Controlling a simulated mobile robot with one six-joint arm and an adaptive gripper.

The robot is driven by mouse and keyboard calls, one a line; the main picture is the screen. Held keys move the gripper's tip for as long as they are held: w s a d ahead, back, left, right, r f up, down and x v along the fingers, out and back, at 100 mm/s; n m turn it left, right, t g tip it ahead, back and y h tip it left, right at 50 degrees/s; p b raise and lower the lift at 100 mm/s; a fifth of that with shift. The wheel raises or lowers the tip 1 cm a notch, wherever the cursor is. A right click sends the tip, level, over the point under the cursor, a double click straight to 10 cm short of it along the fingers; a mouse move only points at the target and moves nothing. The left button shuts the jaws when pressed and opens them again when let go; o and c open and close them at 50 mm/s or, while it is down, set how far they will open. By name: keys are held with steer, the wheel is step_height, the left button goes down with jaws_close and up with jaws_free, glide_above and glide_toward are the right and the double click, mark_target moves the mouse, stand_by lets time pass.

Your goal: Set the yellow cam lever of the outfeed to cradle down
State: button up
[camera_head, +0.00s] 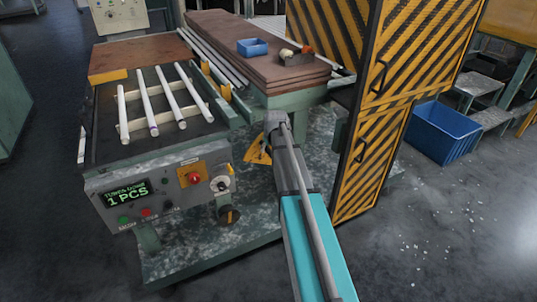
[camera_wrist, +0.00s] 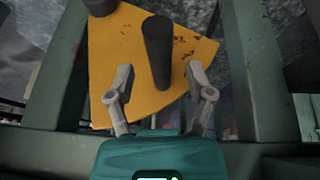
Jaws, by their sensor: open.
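The yellow cam lever shows in the wrist view as a worn yellow plate (camera_wrist: 135,50) with a dark round peg (camera_wrist: 158,50) standing out from it. In the head view only part of the yellow plate (camera_head: 256,152) shows, below the outfeed rails, with my arm in front of the rest. My gripper (camera_wrist: 160,82) is open. Its two fingers point at the plate, one on each side of the peg in the picture. I cannot tell whether they touch the peg or how deep they reach. Nothing is held.
Several white tubes (camera_head: 165,98) lie on the machine bed left of my arm. A red knob (camera_head: 194,178) and a round dial (camera_head: 221,184) are on its front panel. A striped yellow-black cabinet (camera_head: 400,60) stands close on the right. Green frame bars (camera_wrist: 250,70) flank the plate.

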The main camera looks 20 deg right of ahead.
steer(key=shift+b+x, duration=0.6)
steer(key=shift+x, duration=0.25)
jaws_close()
